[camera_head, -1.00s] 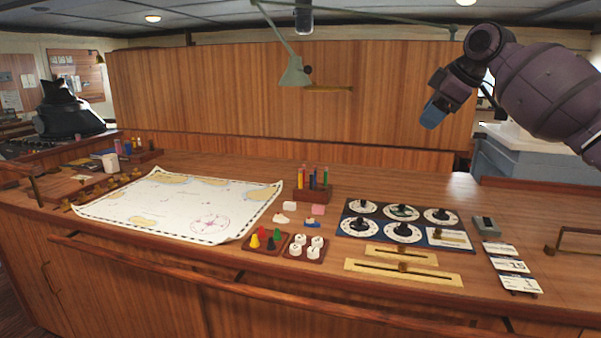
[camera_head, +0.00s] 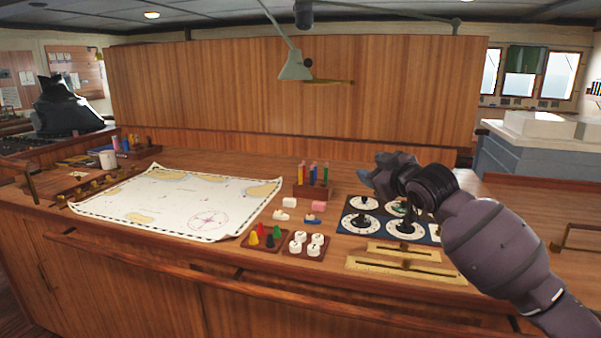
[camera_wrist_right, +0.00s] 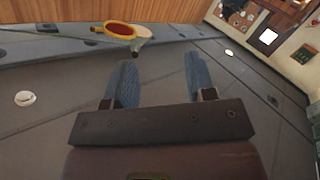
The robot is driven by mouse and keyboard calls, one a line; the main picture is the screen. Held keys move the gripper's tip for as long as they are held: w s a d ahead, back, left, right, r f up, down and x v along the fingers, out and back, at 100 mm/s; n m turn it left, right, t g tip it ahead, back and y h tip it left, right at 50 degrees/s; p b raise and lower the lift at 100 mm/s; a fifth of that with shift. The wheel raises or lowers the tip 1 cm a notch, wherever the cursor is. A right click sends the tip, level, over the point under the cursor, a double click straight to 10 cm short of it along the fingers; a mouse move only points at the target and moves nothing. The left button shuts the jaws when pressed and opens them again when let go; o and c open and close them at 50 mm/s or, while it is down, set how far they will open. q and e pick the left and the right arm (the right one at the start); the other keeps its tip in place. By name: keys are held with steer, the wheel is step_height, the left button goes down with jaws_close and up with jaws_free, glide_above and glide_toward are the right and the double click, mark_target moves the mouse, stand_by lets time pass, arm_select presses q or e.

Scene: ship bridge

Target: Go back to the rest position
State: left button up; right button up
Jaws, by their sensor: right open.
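My right gripper (camera_head: 372,178) comes in from the right in the head view, above the desk and in front of the dial panel (camera_head: 345,228). In the right wrist view its two blue fingers (camera_wrist_right: 160,82) stand apart with nothing between them, so it is open and empty. That view faces the grey ceiling, with the lamp (camera_wrist_right: 125,32) near its top edge. My right arm hides part of the dial panel and what lies to its right. My left gripper is not in view.
A chart (camera_head: 175,205) lies on the left of the wooden desk. Pen holder (camera_head: 313,190), game-piece tray (camera_head: 264,238) and white-knob tray (camera_head: 307,246) stand near the middle. Brass rulers (camera_head: 390,268) lie at the front. The green lamp (camera_head: 294,68) hangs above the desk.

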steer(key=s+d+f+m, duration=0.1)
steer(key=s+f, duration=0.4)
steer(key=f, duration=0.3)
steer(key=s+d+f+m+t+h+b, duration=0.1)
steer(key=s+f+m, duration=0.1)
steer(key=s+f, duration=0.45)
steer(key=s+d+f+m, duration=0.1)
steer(key=s+f, duration=0.2)
steer(key=f, duration=0.7)
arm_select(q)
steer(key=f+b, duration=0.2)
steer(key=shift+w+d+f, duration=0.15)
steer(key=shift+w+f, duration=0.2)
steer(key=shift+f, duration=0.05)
arm_select(e)
steer(key=s+d+f+m+g+h, duration=0.2)
steer(key=s+d+f, duration=0.2)
steer(key=s+f, duration=0.8)
steer(key=s+d+f+m+g+h, duration=0.3)
steer(key=s+f, duration=0.9)
steer(key=s, duration=0.5)
steer(key=shift+s+d+m, duration=0.3)
steer(key=shift+s+d, duration=0.05)
steer(key=shift+d, duration=0.1)
